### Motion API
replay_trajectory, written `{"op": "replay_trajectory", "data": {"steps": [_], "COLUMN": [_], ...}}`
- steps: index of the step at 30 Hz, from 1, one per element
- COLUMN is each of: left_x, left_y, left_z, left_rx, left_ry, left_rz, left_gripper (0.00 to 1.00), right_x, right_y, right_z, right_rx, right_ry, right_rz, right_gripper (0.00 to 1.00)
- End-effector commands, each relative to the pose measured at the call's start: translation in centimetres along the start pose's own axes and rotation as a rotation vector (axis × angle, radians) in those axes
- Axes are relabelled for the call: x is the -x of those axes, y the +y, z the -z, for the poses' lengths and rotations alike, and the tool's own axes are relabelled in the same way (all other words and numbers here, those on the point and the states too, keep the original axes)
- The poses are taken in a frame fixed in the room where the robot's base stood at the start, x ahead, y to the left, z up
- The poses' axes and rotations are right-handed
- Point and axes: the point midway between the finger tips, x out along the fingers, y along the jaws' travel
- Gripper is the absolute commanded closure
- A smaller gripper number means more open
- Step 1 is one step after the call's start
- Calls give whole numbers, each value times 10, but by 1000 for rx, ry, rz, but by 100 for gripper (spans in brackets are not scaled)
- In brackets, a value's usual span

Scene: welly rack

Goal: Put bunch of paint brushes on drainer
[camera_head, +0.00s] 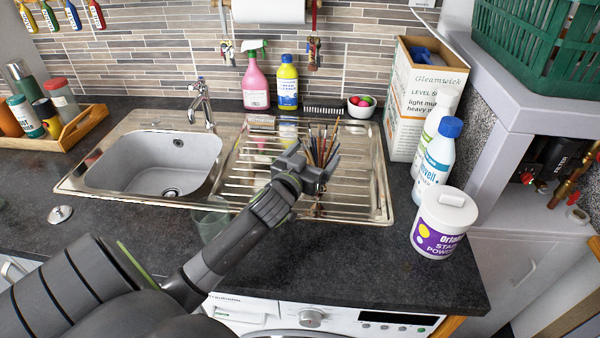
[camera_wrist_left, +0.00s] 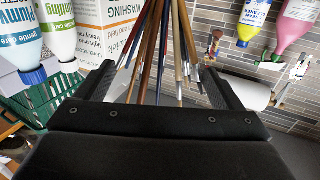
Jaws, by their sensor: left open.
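The bunch of paint brushes (camera_head: 321,142) stands roughly upright over the ribbed metal drainer (camera_head: 362,180) to the right of the sink. My left gripper (camera_head: 318,168) reaches in over the drainer, its fingers open on either side of the bunch. In the left wrist view the brush handles (camera_wrist_left: 168,50) fan out between the two open fingers (camera_wrist_left: 160,88). The lower ends of the brushes are hidden by my gripper, so I cannot tell what they rest on. My right gripper is out of view.
A pink spray bottle (camera_head: 256,80), a yellow bottle (camera_head: 287,85) and a small bowl (camera_head: 361,106) stand behind the drainer. A white-purple tub (camera_head: 441,225), a blue-capped bottle (camera_head: 437,160) and a cardboard box (camera_head: 405,110) stand right of it. The sink basin (camera_head: 150,165) is empty.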

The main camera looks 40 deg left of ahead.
Motion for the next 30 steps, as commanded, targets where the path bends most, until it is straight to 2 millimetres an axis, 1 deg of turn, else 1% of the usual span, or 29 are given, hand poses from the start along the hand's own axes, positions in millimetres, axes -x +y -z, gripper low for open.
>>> {"op": "replay_trajectory", "data": {"steps": [1, 6, 9, 12, 18, 30], "left_x": [11, 42, 56, 66, 75, 75], "left_y": [0, 0, 0, 0, 0, 0], "left_z": [-2, -2, -2, -1, 0, 0], "left_rx": [-1, -1, -1, 0, 0, 1], "left_ry": [1, -1, 0, 0, 0, 0], "left_rz": [-1, 0, 0, 0, 1, 1], "left_gripper": [11, 11, 11, 11, 11, 11], "right_x": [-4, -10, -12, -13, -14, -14], "right_y": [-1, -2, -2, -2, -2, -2], "right_z": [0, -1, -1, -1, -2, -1], "right_rx": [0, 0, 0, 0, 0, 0], "right_ry": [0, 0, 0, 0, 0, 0], "right_rz": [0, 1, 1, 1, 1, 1], "right_gripper": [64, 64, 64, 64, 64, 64]}}
